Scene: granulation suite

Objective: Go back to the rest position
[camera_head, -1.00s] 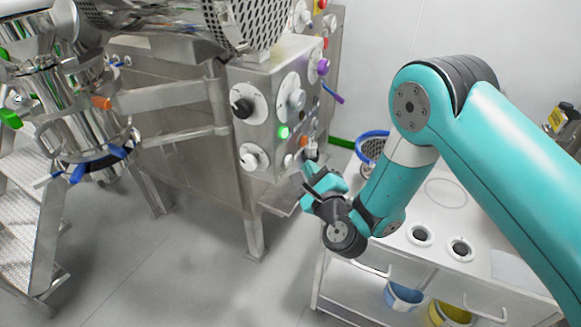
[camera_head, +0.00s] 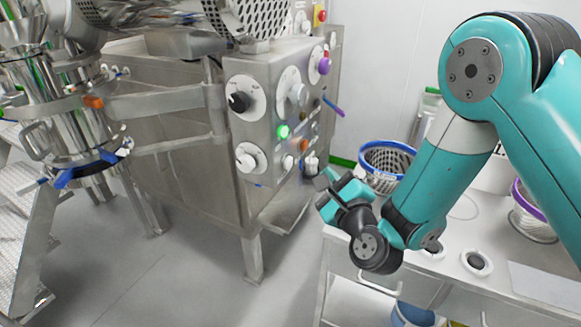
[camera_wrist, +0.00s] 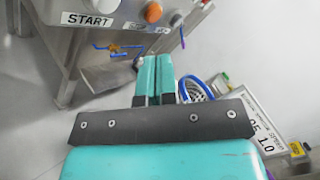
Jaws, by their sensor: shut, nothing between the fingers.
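My gripper (camera_head: 325,187) is at the middle of the head view, in front of the control panel (camera_head: 262,110) of the steel machine and apart from it. In the wrist view, my gripper (camera_wrist: 157,62) points toward the foot of the machine, its two teal fingers side by side with nothing between them. The panel carries dark and white knobs, a lit green button (camera_head: 284,132) and an orange button (camera_head: 304,145). The wrist view shows a START label (camera_wrist: 87,20) and an orange button (camera_wrist: 153,12) close by.
A white-topped trolley (camera_head: 350,232) with round holes stands below my arm. A blue-rimmed basket (camera_head: 386,160) and a purple-rimmed basket (camera_head: 533,210) are on it. A blue bucket (camera_head: 415,315) is underneath. A steel vessel with blue clamps (camera_head: 88,165) stands left. Floor (camera_head: 170,270) is clear in front.

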